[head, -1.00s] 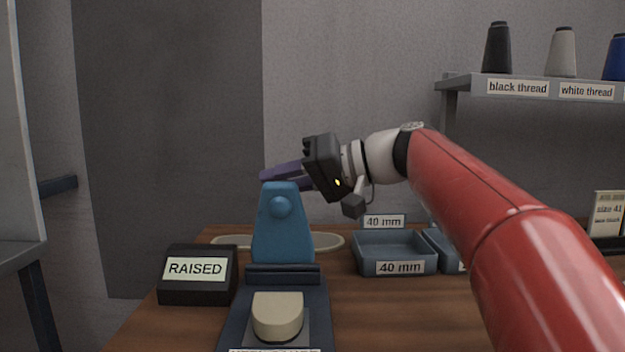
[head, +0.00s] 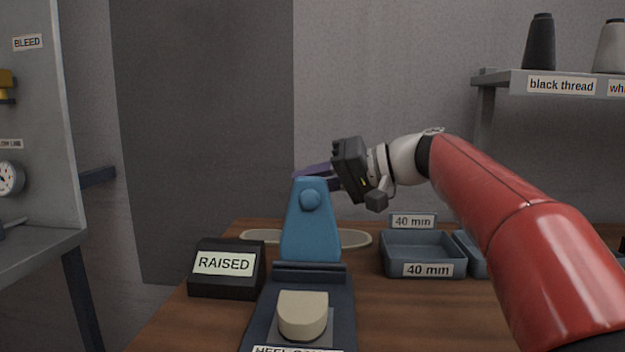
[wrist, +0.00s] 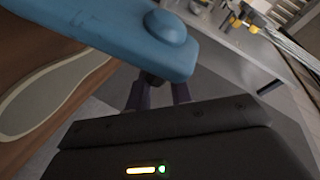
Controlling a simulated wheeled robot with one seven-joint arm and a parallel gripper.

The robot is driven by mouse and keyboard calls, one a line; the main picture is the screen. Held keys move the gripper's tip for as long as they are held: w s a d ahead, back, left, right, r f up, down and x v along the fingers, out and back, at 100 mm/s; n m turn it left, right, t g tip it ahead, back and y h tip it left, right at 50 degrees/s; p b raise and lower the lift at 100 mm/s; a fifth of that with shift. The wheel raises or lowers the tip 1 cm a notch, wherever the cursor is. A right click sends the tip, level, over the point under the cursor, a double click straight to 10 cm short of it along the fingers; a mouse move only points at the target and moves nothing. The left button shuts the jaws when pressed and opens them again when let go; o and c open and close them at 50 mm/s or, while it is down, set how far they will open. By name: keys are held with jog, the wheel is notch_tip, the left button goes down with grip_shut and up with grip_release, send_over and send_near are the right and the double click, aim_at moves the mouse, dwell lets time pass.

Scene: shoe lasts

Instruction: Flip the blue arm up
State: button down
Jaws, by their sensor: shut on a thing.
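The blue arm (head: 310,225) stands upright at the back of a dark base on the table, with a round boss near its top. In the wrist view the blue arm (wrist: 125,35) crosses the top of the picture. My gripper (head: 306,172) is at the arm's top, reaching in from the right, its purple fingers partly hidden behind the arm. In the wrist view my gripper (wrist: 157,90) has its fingers shut around a dark piece at the blue arm's end. The exact contact is partly hidden.
A cream heel-shaped block (head: 302,314) sits on the base in front of the arm. A black block labelled RAISED (head: 226,268) stands to the left. Blue-grey 40 mm trays (head: 421,256) are to the right. A pale sole shape (head: 355,238) lies behind. A thread shelf (head: 555,84) is at upper right.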

jog(key=shift+w+d+f, duration=0.15)
jog(key=shift+d+f, duration=0.05)
jog(key=shift+f, duration=0.85)
jog(key=c, duration=1.3)
grip_release()
jog(key=shift+r, duration=0.1)
jog(key=v, duration=0.8)
jog(key=shift+d+r, duration=0.1)
jog(key=shift+r, duration=0.25)
